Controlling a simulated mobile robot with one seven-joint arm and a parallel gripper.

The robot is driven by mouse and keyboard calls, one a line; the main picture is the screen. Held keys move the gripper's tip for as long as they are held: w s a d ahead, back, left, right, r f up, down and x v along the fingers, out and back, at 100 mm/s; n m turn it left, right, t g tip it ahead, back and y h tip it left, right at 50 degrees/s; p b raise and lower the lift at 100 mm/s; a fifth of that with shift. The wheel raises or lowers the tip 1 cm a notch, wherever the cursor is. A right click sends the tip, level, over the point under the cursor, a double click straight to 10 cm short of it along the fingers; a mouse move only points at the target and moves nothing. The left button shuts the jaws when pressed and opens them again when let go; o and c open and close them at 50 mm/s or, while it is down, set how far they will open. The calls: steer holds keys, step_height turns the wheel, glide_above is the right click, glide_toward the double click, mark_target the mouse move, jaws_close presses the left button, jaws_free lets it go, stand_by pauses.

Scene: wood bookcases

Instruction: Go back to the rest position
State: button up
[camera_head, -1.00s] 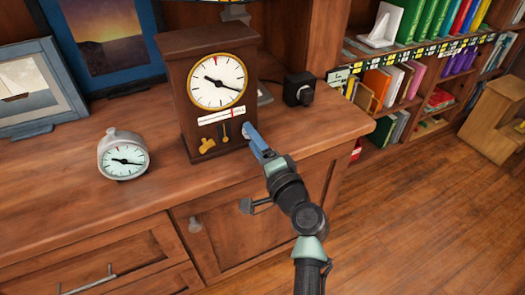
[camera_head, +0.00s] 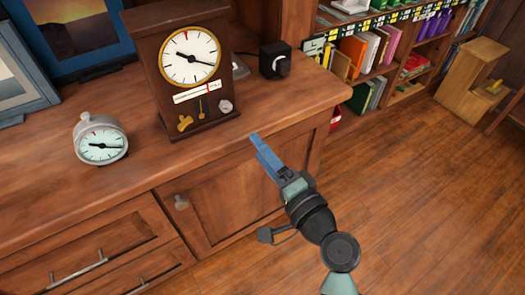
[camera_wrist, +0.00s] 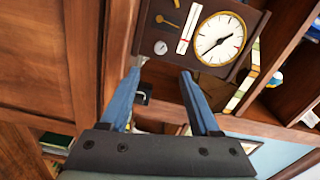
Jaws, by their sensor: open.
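My gripper (camera_head: 254,138) has blue fingers and is in front of the wooden cabinet's top edge in the head view, below and right of the wooden clock (camera_head: 187,80). In the wrist view my gripper (camera_wrist: 160,75) shows two blue fingers spread apart with nothing held between them. The clock also shows in the wrist view (camera_wrist: 250,15), turned sideways, beyond the fingertips. It has a white dial, a small white slider scale with a red mark, a gold key-like piece, and a grey knob at its lower right.
A small round grey dial clock (camera_head: 100,140) stands on the cabinet top (camera_head: 60,185) at left. A black box with a knob (camera_head: 274,61) sits right of the wooden clock. Bookshelves (camera_head: 375,75) stand behind right. The wooden floor (camera_head: 430,200) at right is clear.

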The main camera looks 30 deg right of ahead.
stand_by(0.3)
steer(key=w+a+r+n+t, duration=0.1)
steer(key=a+r+n, duration=0.35)
steer(key=r, duration=0.55)
steer(key=w+a+r+n+t+y, duration=0.15)
steer(key=a+r+n, duration=0.3)
steer(key=r, duration=0.55)
steer(key=w+a+r+n+t, duration=0.25)
steer(key=a+r, duration=0.25)
steer(key=r, duration=0.5)
steer(key=s+a+r+n+t+h+p, duration=0.1)
steer(key=s+a+r+n+t+p, duration=0.15)
steer(key=s+r, duration=0.55)
steer(key=s+a+r+n+t+h+p, duration=0.1)
steer(key=s+a+r+t, duration=0.2)
steer(key=r, duration=0.9)
step_height(320, 180, up, 21)
steer(key=g+p, duration=0.1)
steer(key=p, duration=2)
steer(key=shift+s, duration=0.45)
steer(key=shift+f, duration=0.1)
